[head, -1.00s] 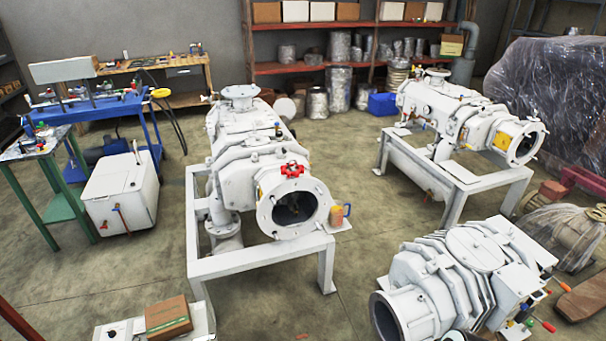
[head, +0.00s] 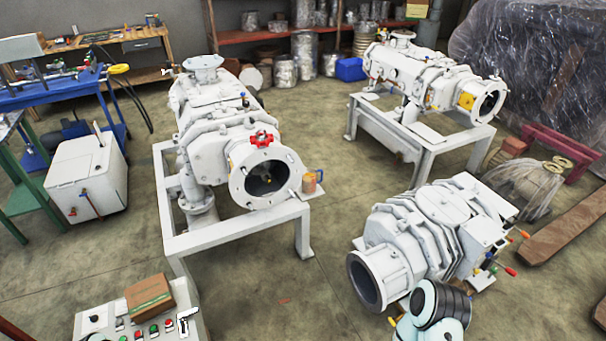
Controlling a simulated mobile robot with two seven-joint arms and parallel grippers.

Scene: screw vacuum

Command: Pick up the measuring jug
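The measuring jug (head: 309,184) is small and orange with a blue handle on its right side. It stands on a small white plate at the front right corner of the white stand, just right of the round flange (head: 267,178) of the middle vacuum pump. It is upright, and nothing of mine is near it. Part of what looks like my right arm shows at the bottom right edge, in front of the near pump. Neither of my grippers is in view.
The white stand (head: 238,227) carries the middle pump. A near pump (head: 437,225) lies on the floor at right. A cardboard box (head: 150,298) sits on a control panel at bottom left. Floor (head: 285,280) between the panel and near pump is largely clear.

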